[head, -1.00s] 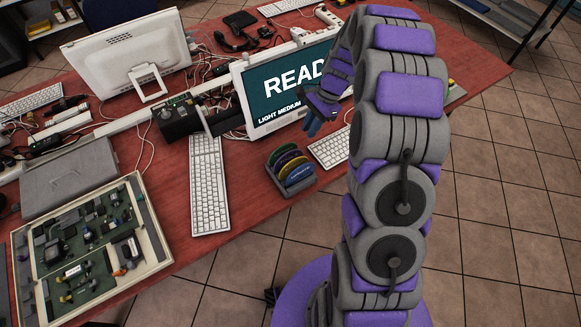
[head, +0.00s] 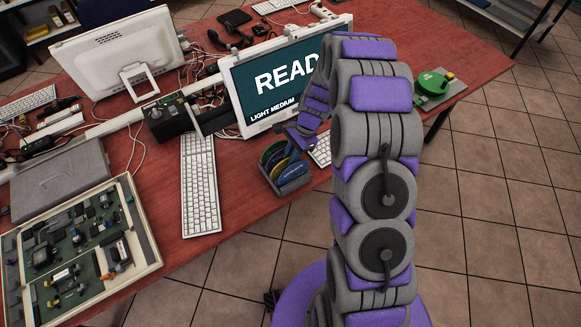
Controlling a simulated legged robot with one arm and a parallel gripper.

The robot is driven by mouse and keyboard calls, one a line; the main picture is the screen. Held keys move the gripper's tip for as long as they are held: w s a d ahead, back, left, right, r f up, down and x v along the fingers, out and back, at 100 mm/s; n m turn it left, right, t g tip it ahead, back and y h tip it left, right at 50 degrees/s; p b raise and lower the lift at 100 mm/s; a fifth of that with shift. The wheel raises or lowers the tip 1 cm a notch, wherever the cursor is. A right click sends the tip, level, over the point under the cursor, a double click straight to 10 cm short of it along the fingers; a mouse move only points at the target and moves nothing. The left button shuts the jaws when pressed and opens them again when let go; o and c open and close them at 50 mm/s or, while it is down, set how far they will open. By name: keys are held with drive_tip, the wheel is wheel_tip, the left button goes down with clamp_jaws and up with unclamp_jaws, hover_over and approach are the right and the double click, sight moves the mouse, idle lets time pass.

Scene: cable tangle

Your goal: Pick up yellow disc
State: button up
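A small dark rack (head: 284,188) stands on the red table near its front edge and holds several upright discs. A yellow disc (head: 278,164) shows as a thin strip between a green disc (head: 268,154) and a blue disc (head: 293,170). My gripper (head: 294,149) points down at the top of the rack and covers part of the discs. Its fingers are small and partly lost against the discs. I cannot tell whether it is open or touches the yellow disc.
A monitor (head: 275,85) stands close behind my gripper. A white keyboard (head: 200,185) lies left of the rack, and another (head: 320,150) lies right of it, partly behind my arm. A round green device (head: 433,83) sits at the table's right end.

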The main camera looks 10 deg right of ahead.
sight(283, 163)
drive_tip(key=a+f, duration=0.3)
drive_tip(key=shift+s+f+b, duration=0.1)
drive_tip(key=shift+s+b, duration=0.1)
drive_tip(key=shift+b, duration=0.2)
drive_tip(key=shift+a, duration=0.25)
drive_tip(key=shift+d, duration=0.95)
clamp_jaws()
drive_tip(key=shift+a, duration=0.7)
drive_tip(key=shift+r, duration=0.25)
wheel_tip(283, 163, up, 10)
drive_tip(key=p, duration=0.2)
drive_tip(key=shift+f+p, duration=0.15)
drive_tip(key=shift+p, duration=0.25)
drive_tip(key=shift+d, duration=0.15)
